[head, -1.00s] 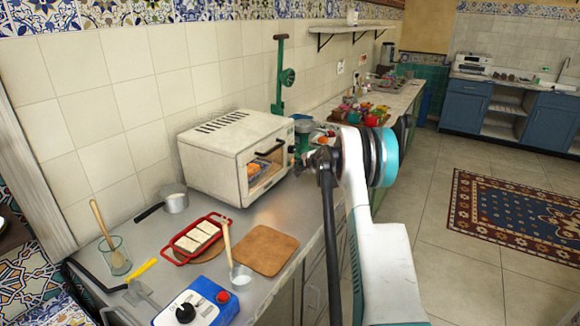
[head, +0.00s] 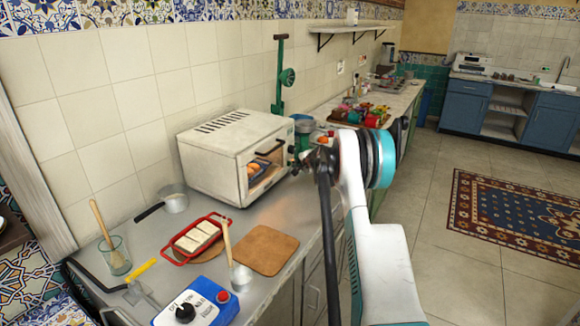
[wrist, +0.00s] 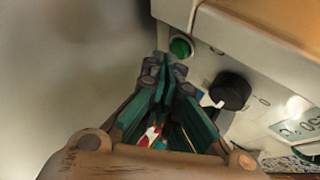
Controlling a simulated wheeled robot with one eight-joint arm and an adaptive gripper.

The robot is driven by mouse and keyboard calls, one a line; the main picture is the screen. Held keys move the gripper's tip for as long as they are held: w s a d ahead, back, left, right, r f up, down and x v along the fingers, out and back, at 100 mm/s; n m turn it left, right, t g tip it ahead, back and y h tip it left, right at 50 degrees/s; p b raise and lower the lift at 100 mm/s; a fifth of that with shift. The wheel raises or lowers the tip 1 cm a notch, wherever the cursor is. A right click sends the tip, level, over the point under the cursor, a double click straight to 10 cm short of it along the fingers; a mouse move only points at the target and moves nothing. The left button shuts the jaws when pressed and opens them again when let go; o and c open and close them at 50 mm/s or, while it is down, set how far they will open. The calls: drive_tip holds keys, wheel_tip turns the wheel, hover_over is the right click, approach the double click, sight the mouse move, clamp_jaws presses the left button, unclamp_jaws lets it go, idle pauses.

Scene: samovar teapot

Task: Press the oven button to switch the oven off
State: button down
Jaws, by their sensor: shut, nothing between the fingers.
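The white oven (head: 215,160) stands on the metal counter against the tiled wall. Its front opening shows food on a blue tray inside. In the wrist view, its front panel (wrist: 205,65) carries a round green button (wrist: 181,47) and a black knob (wrist: 230,91). My gripper (wrist: 163,62) is shut and empty, with its tips just left of and below the green button. I cannot tell whether they touch it. In the head view, my gripper (head: 296,160) is small at the oven's right front edge, and the button cannot be made out.
A blue control box (head: 197,303) with a black dial and red button sits at the near counter edge. A red-handled tray (head: 180,257), a brown board (head: 267,250) and a saucepan (head: 174,198) are near the oven. A green stand (head: 279,75) rises behind it.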

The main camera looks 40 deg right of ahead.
drive_tip(key=shift+w+a, duration=0.2)
drive_tip(key=shift+w, duration=0.2)
idle(0.3)
drive_tip(key=shift+s+d, duration=0.1)
drive_tip(key=shift+s, duration=0.05)
drive_tip(key=shift+s+d, duration=0.3)
drive_tip(key=shift+s, duration=0.45)
drive_tip(key=shift+s+d+b, duration=0.15)
drive_tip(key=shift+s+d, duration=0.2)
drive_tip(key=shift+s, duration=0.6)
drive_tip(key=shift+s+d+b, duration=0.1)
drive_tip(key=shift+s+d, duration=0.3)
drive_tip(key=shift+s, duration=0.5)
drive_tip(key=shift+s+d+b, duration=0.15)
drive_tip(key=shift+s+d, duration=0.2)
drive_tip(key=shift+s, duration=0.6)
